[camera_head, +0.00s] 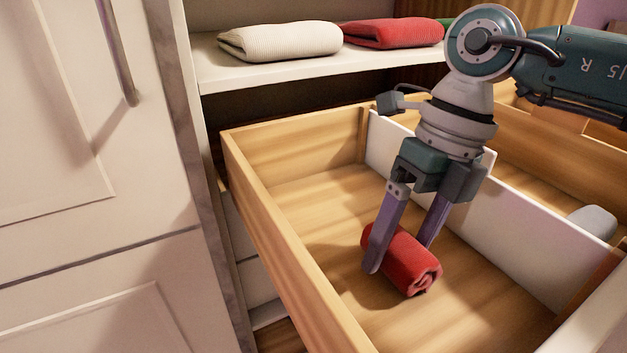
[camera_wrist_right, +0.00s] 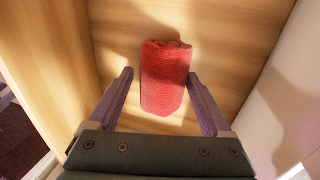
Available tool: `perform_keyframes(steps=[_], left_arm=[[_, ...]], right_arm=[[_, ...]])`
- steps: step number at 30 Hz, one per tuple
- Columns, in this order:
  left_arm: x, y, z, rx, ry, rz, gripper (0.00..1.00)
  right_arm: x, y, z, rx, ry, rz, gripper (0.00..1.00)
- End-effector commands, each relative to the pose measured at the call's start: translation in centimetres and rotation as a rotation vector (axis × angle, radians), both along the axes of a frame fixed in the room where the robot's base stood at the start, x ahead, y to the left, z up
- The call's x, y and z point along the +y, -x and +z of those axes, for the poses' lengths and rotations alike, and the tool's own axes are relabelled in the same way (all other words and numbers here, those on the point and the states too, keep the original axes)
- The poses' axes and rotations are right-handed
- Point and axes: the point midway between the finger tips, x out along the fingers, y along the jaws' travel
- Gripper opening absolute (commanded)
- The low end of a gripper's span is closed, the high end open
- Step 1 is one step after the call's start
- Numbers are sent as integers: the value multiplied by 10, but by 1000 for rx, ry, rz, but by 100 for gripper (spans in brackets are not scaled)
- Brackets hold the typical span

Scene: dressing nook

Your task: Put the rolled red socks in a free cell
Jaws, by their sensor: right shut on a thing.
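The rolled red socks (camera_head: 412,262) are inside the left cell of the open wooden drawer (camera_head: 290,268), at or just above its floor; I cannot tell whether they touch it. My right gripper (camera_head: 400,255) reaches down from above and is shut on the roll, one finger on each side. In the right wrist view the red roll (camera_wrist_right: 165,78) lies between the two fingers of the gripper (camera_wrist_right: 166,95). No other thing shows in this cell. My left gripper is not in view.
A white divider (camera_head: 520,240) separates this cell from the right one, where a grey rolled item (camera_head: 593,222) lies. A shelf (camera_head: 270,72) above bears a folded cream cloth (camera_head: 280,40) and a folded red cloth (camera_head: 393,33). A white cabinet door (camera_head: 80,180) stands at left.

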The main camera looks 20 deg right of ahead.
Motion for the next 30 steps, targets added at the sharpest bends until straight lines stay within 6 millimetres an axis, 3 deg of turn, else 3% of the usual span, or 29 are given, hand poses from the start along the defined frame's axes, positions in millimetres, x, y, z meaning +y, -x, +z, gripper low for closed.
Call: perform_keyframes(steps=[6, 7, 11, 21, 30], left_arm=[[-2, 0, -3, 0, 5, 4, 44], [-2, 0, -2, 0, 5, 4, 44], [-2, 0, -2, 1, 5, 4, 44], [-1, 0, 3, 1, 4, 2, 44], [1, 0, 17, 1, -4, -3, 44]], right_arm=[[0, 0, -3, -1, 0, 0, 30], [0, 0, -2, -1, 0, 0, 86], [0, 0, -2, -1, 0, 0, 100], [-2, -1, 7, -2, 1, -1, 100], [-18, -3, 69, -5, 3, -1, 100]])
